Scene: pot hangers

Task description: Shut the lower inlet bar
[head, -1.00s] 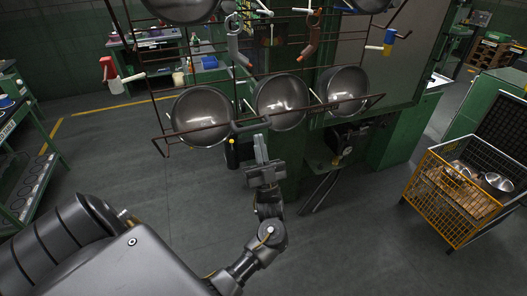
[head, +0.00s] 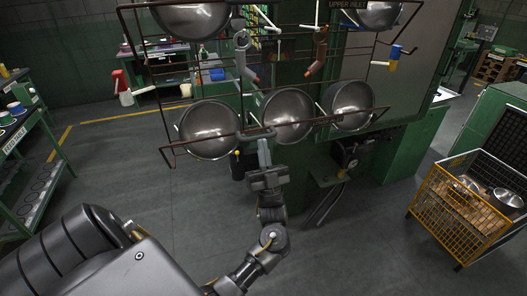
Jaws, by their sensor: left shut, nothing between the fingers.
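The lower inlet bar (head: 335,118) is a thin dark rust-brown bar running across the front of the lower row of pots on the hanging rack. A grey handle (head: 257,134) sits on it between the left and middle pots. My left gripper (head: 264,146) is shut and empty, pointing up just below this handle; I cannot tell if it touches. Three grey steel pots hang behind the bar: left (head: 208,128), middle (head: 287,112) and right (head: 350,103). I cannot tell whether the bar is latched. My right gripper is not in view.
A green machine (head: 405,150) stands behind at the right. A yellow wire crate (head: 450,212) with pots stands at far right. A green bench (head: 30,130) is at far left. Floor between is clear.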

